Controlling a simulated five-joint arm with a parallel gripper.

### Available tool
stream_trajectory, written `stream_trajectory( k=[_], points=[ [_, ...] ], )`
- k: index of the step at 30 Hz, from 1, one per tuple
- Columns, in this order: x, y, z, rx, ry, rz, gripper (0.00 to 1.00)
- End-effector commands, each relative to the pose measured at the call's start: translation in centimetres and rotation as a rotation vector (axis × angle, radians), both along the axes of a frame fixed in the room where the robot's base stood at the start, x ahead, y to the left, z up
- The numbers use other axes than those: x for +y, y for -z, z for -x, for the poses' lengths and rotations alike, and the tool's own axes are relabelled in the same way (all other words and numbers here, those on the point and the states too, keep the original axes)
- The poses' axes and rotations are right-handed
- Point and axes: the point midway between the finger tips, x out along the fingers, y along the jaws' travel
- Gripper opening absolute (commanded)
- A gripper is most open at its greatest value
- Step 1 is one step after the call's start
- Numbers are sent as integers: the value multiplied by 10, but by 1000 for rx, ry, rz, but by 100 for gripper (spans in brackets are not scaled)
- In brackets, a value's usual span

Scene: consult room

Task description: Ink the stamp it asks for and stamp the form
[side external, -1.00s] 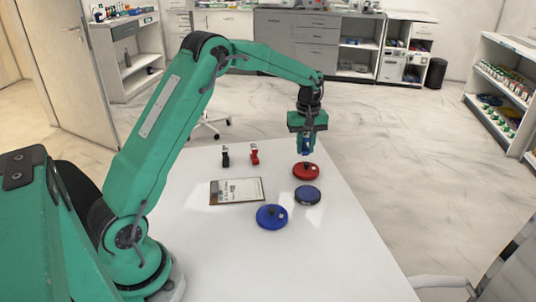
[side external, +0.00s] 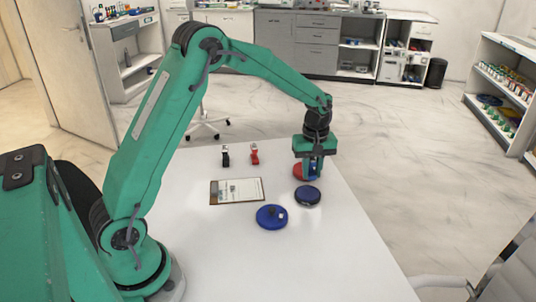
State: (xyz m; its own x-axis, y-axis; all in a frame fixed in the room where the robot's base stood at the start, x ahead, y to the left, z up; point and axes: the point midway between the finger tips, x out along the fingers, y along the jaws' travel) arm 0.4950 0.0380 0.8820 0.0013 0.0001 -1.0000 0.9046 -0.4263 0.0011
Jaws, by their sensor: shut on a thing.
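My gripper (side external: 312,172) is shut on a small blue thing (side external: 313,168), apparently a stamp, mostly hidden by the fingers. It is low over the far right of the white table, in front of the red round pad (side external: 297,171), which it partly hides. I cannot tell whether the held thing touches anything. A flat, dark blue-black round pad (side external: 308,195) lies just nearer. The form (side external: 236,191) lies on a clipboard left of the pads. A black stamp (side external: 225,156) and a red stamp (side external: 254,154) stand upright behind the form.
The white table (side external: 300,260) is clear at the front and right. Its right edge runs close to the pads. A chair (side external: 500,275) stands at the lower right, off the table. Shelves and cabinets are far back.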

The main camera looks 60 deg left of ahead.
Motion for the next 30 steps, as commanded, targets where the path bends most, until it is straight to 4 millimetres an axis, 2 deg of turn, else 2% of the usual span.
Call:
stream_trajectory(
  k=[19,30],
  points=[
    [0,46,0,2,0,0,8],
    [0,56,0,0,0,0,8]
  ],
)
